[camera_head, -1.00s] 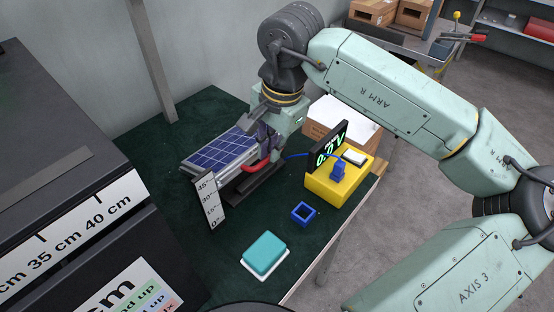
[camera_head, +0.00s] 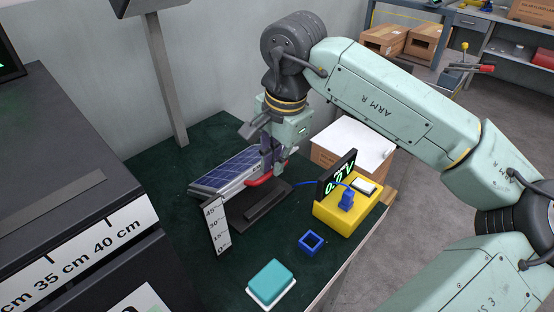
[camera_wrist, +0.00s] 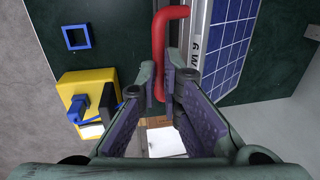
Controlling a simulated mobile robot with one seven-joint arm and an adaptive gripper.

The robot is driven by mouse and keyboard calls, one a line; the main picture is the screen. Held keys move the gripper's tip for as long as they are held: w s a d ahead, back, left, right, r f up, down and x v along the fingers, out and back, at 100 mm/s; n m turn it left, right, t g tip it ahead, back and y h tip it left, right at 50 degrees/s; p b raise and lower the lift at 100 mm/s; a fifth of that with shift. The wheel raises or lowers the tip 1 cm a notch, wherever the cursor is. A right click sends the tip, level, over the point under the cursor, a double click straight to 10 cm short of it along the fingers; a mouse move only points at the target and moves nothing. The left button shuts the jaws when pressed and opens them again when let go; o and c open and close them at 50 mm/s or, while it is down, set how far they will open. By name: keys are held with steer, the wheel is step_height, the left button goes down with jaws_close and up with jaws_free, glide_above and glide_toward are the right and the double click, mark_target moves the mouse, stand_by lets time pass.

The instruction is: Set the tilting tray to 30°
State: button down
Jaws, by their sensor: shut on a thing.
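The tilting tray (camera_head: 224,176) carries a blue solar panel and sits above a dark base (camera_head: 268,204) on the green table. The exact angle cannot be read. A red handle (camera_head: 262,180) projects from the tray's near side; it also shows in the wrist view (camera_wrist: 158,50). My gripper (camera_head: 268,172) points down and is shut on the red handle, with its fingers on either side in the wrist view (camera_wrist: 165,85). The fingers partly hide the tray's right end.
A yellow block (camera_head: 340,212) with a dark display, blue plug and cable stands right of the tray. A blue square frame (camera_head: 311,243) and a teal pad (camera_head: 271,282) lie nearer. A dark cabinet with a centimetre scale (camera_head: 100,240) stands at left.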

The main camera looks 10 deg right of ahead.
steer(key=c, duration=2.2)
jaws_free()
steer(key=shift+w+a+f, duration=0.15)
steer(key=shift+w+a, duration=0.15)
steer(key=shift+w, duration=0.1)
steer(key=shift+o, duration=1.3)
steer(key=shift+w+a+f, duration=0.15)
steer(key=shift+w+f, duration=0.05)
steer(key=shift+w, duration=0.05)
steer(key=shift+o, duration=1.3)
steer(key=shift+s+r, duration=0.1)
steer(key=shift+r, duration=0.05)
step_height(320, 180, up, 12)
steer(key=s+d, duration=0.1)
steer(key=s, duration=0.1)
steer(key=shift+d, duration=0.2)
